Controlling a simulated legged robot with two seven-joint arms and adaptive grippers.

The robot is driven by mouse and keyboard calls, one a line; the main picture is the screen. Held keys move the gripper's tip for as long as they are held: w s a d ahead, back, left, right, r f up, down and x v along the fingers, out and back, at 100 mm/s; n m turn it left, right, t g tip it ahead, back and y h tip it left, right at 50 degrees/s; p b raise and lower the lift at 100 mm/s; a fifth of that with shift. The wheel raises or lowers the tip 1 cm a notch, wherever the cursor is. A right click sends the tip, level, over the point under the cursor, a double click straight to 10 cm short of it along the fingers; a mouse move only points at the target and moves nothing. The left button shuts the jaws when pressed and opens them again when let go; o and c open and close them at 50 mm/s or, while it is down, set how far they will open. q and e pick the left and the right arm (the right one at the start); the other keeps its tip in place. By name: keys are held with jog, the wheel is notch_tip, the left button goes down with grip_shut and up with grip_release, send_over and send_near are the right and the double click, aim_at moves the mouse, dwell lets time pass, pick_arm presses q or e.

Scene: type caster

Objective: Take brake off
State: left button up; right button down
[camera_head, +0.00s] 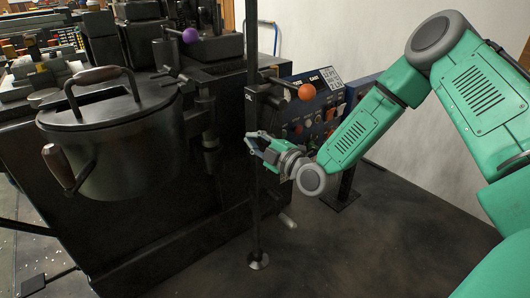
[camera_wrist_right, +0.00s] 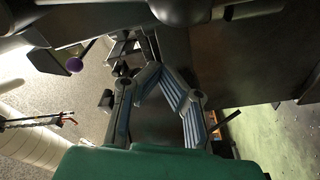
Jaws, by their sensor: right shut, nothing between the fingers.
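The black casting machine has a lever with an orange ball knob (camera_head: 306,92) at its right side and another with a purple ball knob (camera_head: 190,35) further back. I cannot tell which part is the brake. My right gripper (camera_head: 252,141) is shut and empty, below and left of the orange knob, beside a vertical black rod (camera_head: 254,195). Whether it touches the rod is unclear. Its fingers also show in the wrist view (camera_wrist_right: 145,80). My left gripper is out of view.
A black lidded pot (camera_head: 110,140) with wooden handles stands on the left. A control panel (camera_head: 318,105) with buttons is behind my right gripper. A pale wall (camera_head: 350,35) rises behind. The dark floor (camera_head: 380,235) at right front is clear.

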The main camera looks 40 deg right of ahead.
aim_at(263, 140)
jog(key=shift+w+d+f+b, duration=0.1)
jog(key=shift+d+f+b, duration=0.25)
jog(key=shift+d, duration=0.55)
jog(key=shift+w+d+f+b, duration=0.15)
jog(key=shift+d+f, duration=0.35)
jog(key=shift+d, duration=0.35)
jog(key=shift+s, duration=0.15)
jog(key=shift+a, duration=0.1)
jog(key=shift+d+f+n+p, duration=0.25)
jog(key=shift+d+n+p, duration=0.4)
jog(key=shift+n, duration=0.25)
jog(key=shift+d+f+n+g+p, duration=0.2)
jog(key=shift+d+n+p, duration=0.1)
jog(key=shift+d+n, duration=0.3)
jog(key=shift+d+f+n+g+p, duration=0.15)
jog(key=shift+d+n+p, duration=0.15)
jog(key=shift+d+n, duration=0.25)
jog(key=shift+w+d+f+n+p, duration=0.2)
jog(key=shift+d+n+p, duration=0.1)
jog(key=shift+d+n, duration=0.4)
jog(key=shift+w+d+n+g+p, duration=0.1)
jog(key=shift+d+n+g+p, duration=0.25)
jog(key=shift+d+n, duration=0.95)
